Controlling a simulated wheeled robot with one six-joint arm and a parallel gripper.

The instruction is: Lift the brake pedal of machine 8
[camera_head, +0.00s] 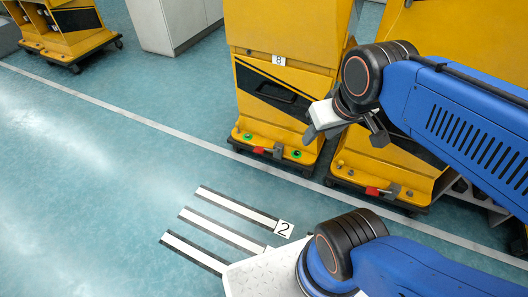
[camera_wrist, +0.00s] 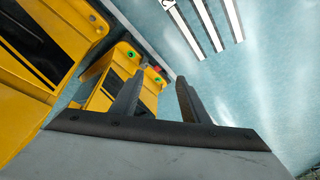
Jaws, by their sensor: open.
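Machine 8 (camera_head: 290,101) is a yellow cabinet with a white "8" label (camera_head: 279,60) and a black slanted panel. On its low front ledge are a small red pedal-like part (camera_head: 259,150), a dark block beside it, and green round spots on both sides. A yellow machine with green and red parts, likely the same one, shows in the wrist view (camera_wrist: 106,92), partly hidden behind a finger. My gripper (camera_head: 345,136) is open and empty, its fingers apart (camera_wrist: 160,80). In the head view it overlaps the right edge of machine 8, above the ledge.
A similar yellow machine (camera_head: 386,160) stands to the right, with its own red part (camera_head: 376,191), partly behind my arm. A white floor line (camera_head: 150,117) runs along the machines. Striped floor marks with a "2" label (camera_head: 284,229) lie in front.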

